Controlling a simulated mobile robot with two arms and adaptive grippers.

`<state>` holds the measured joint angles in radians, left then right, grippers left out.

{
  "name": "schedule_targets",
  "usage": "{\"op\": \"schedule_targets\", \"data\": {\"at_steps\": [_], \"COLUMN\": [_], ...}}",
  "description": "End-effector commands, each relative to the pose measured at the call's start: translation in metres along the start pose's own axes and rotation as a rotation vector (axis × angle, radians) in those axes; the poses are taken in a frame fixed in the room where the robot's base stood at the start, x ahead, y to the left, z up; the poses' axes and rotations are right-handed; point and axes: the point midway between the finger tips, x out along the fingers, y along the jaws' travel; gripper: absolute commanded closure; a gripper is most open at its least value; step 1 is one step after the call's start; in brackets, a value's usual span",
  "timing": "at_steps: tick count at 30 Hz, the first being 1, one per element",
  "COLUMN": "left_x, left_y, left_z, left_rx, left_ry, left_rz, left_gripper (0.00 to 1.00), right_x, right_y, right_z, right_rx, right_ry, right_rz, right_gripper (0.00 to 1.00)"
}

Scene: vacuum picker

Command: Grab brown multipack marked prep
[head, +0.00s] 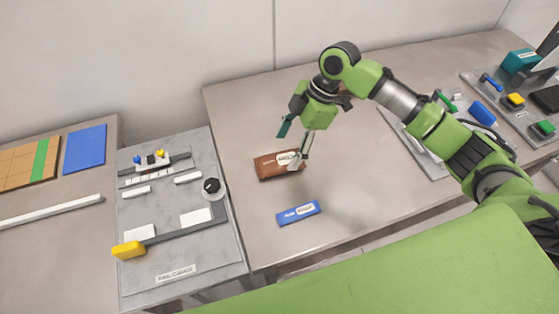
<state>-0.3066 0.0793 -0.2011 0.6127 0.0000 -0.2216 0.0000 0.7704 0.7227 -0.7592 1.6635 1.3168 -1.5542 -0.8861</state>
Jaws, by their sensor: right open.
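A brown multipack (268,167) lies flat on the table in the middle of the head view. It has a pale label on its right part; the lettering is too small to read. My right gripper (292,145) comes down from above at the pack's right end, with its fingers spread apart. One fingertip shows by the right end of the pack and partly overlaps it in the picture. I cannot tell whether it touches. The other finger shows higher, behind the pack. My left gripper does not show.
A blue pack (298,212) with a pale label lies in front of the brown one. A grey fixture plate (220,256) with a yellow handle (128,250) stands at left. Equipment with coloured buttons (515,101) sits at far right. The table (235,115) is bare behind the brown pack.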

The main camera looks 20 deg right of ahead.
Motion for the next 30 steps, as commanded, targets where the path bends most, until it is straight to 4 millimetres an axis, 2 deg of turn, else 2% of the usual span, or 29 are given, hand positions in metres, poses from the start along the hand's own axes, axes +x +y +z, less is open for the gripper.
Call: {"op": "schedule_targets", "data": {"at_steps": [3, 6, 12, 19, 20, 24, 25, 30], "left_x": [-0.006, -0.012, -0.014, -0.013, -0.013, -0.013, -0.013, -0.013], "left_y": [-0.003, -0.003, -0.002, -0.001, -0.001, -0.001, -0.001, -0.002], "left_z": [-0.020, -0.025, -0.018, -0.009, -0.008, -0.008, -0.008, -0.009], "left_rx": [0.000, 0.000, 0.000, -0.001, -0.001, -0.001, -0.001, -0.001], "left_ry": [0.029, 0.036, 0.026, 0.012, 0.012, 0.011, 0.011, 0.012], "left_rz": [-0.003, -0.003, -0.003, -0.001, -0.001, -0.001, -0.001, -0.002], "left_gripper": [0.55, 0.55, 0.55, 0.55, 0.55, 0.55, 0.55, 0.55], "right_x": [0.013, 0.028, 0.050, 0.051, 0.051, 0.051, 0.051, 0.051], "right_y": [0.000, 0.001, 0.002, 0.002, 0.002, 0.002, 0.002, 0.002], "right_z": [0.000, 0.001, 0.002, 0.002, 0.002, 0.002, 0.002, 0.002], "right_rx": [0.001, 0.002, 0.001, 0.000, 0.000, 0.000, 0.000, 0.000], "right_ry": [0.001, 0.001, 0.000, -0.001, -0.001, -0.001, -0.001, 0.000], "right_rz": [-0.005, -0.005, -0.002, -0.001, -0.001, -0.001, -0.001, 0.000], "right_gripper": [0.35, 0.35, 0.35, 0.35, 0.40, 0.76, 0.80, 0.80]}}
